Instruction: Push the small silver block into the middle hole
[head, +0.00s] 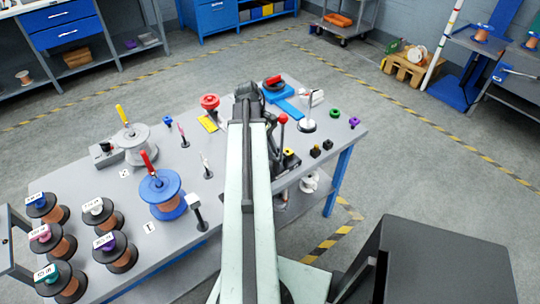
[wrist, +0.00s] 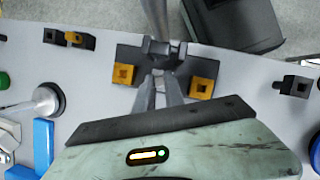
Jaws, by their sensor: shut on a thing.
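In the wrist view my gripper (wrist: 160,82) reaches up to a dark fixture (wrist: 128,52) near the table edge. Its two grey fingers are close together, shut on a small silver block (wrist: 158,72) that is mostly hidden between the tips. The fixture has a yellow square with a dark hole on the left (wrist: 123,74) and another on the right (wrist: 203,87). My fingertips are between them, over the middle; the middle hole is covered, so I cannot tell whether the block is in it. In the head view my arm hides the gripper and most of the fixture.
A grey post (wrist: 156,18) rises just beyond the fingertips. In the head view, a blue spool (head: 160,188) and several copper spools stand on the table left of my arm.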

